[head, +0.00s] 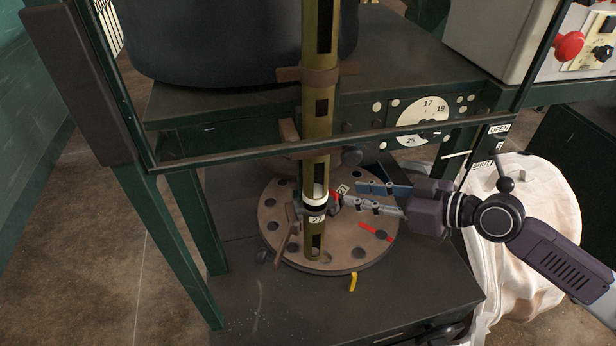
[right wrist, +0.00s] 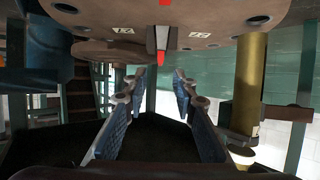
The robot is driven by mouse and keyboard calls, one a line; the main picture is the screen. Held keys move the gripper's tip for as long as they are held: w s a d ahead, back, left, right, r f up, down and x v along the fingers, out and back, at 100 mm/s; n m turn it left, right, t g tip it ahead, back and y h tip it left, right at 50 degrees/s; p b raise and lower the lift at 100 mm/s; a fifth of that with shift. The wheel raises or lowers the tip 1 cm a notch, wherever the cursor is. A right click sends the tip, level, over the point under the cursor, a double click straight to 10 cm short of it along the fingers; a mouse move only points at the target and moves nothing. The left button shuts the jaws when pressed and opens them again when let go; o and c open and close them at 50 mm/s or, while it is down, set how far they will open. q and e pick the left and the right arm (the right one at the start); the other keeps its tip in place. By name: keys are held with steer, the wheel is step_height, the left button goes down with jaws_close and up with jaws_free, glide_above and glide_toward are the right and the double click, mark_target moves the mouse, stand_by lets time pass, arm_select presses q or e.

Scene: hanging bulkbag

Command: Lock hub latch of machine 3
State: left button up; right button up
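The round brown hub plate (head: 285,215) with a ring of holes sits low under the machine, around an olive vertical tube (head: 317,170). A red latch-like piece (head: 376,232) lies on the plate's right side. In the right wrist view a red tip (right wrist: 162,57) hangs from the plate's edge, above the gap between my fingers. My right gripper (head: 352,195) is open and empty, its fingers pointing left over the plate's right side; it also shows in the wrist view (right wrist: 160,85). My left gripper is out of view.
A yellow hook (head: 353,282) is at the plate's front edge. An OPEN/SHUT lever with a dark knob (head: 505,184) stands close to my right wrist. A white bag (head: 545,195) is at the right. A green crossbar (head: 250,155) and frame posts surround the hub.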

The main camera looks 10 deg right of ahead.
mark_target(335, 193)
steer(key=x, duration=0.2)
steer(key=shift+w+a, duration=0.2)
steer(key=shift+w, duration=0.1)
steer(key=x, duration=0.3)
steer(key=shift+s+f, duration=0.1)
steer(key=shift+w+a+f, duration=0.35)
steer(key=shift+w+a, duration=0.05)
steer(key=shift+w, duration=0.15)
steer(key=c, duration=0.5)
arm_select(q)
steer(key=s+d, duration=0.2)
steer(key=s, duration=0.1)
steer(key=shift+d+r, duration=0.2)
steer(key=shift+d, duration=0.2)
arm_select(e)
jaws_close()
